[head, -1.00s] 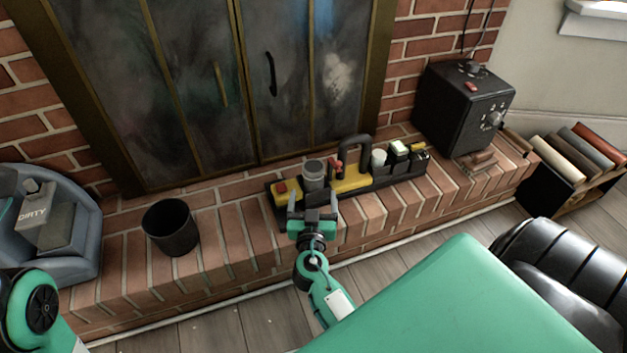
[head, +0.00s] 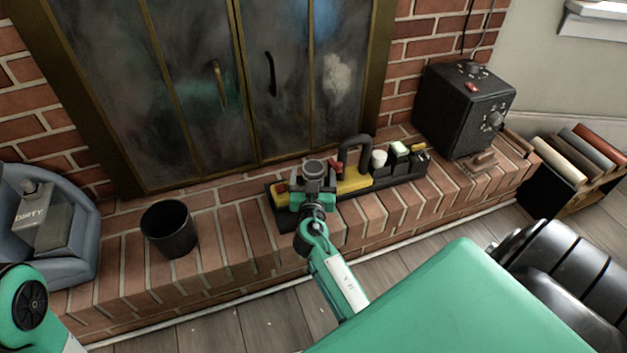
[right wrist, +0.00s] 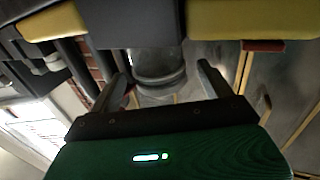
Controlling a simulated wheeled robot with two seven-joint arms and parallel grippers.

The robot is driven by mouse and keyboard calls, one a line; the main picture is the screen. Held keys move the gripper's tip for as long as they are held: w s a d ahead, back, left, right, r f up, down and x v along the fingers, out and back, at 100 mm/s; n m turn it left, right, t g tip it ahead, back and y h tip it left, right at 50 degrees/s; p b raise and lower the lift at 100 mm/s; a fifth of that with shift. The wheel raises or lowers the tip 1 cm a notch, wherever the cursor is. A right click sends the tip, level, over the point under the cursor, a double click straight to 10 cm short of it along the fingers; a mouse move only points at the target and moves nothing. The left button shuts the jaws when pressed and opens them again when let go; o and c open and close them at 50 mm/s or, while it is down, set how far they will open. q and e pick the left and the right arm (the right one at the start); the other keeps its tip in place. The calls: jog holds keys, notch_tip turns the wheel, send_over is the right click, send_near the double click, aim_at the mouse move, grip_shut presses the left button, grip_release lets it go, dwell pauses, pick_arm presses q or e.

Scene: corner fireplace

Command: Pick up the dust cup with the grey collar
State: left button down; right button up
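The dust cup with the grey collar (head: 314,168) stands upright at the left part of a yellow and black tool caddy (head: 352,184) on the brick hearth. My right gripper (head: 313,186) is directly at the cup, its green body hiding the cup's lower part in the head view. In the right wrist view the cup (right wrist: 160,72) lies between the two fingers of my right gripper (right wrist: 162,84). The fingers are apart, with a visible gap on each side of the cup. My left gripper is not in view; only part of my left arm shows at lower left.
The caddy's black handle (head: 355,150), a red item (head: 336,166) and several small containers stand right of the cup. A black bin (head: 169,229) is on the hearth at left, beside a blue-grey tub (head: 75,265). A black box (head: 462,110) stands at right. Glass fireplace doors rise behind.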

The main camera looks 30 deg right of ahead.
jog(key=c, duration=1.1)
jog(key=shift+o, duration=0.2)
jog(key=shift+r, duration=0.15)
